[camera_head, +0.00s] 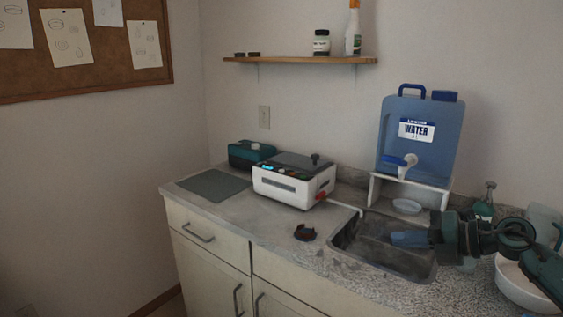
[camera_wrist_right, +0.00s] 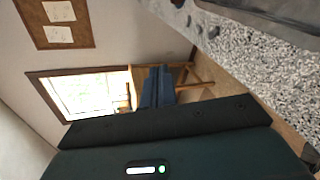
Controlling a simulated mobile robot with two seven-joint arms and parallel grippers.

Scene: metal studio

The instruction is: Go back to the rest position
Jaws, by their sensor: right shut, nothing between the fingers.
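My right gripper (camera_head: 408,239) comes in from the right in the head view. Its blue fingers are shut with nothing between them, and they point left over the sink (camera_head: 428,268). The dark green right arm (camera_head: 480,238) reaches back to the right edge of the picture. In the right wrist view, a dark green housing (camera_wrist_right: 170,150) with a small lit display fills the bottom, and a blue shape (camera_wrist_right: 157,86) rises above it. My left gripper is not in view.
A blue water container (camera_head: 415,150) stands on a white stand (camera_head: 440,196) behind the sink. A white bowl (camera_head: 522,290) sits close under my right arm. A white machine (camera_head: 292,182) and a dark round object (camera_head: 305,232) stand left of the sink.

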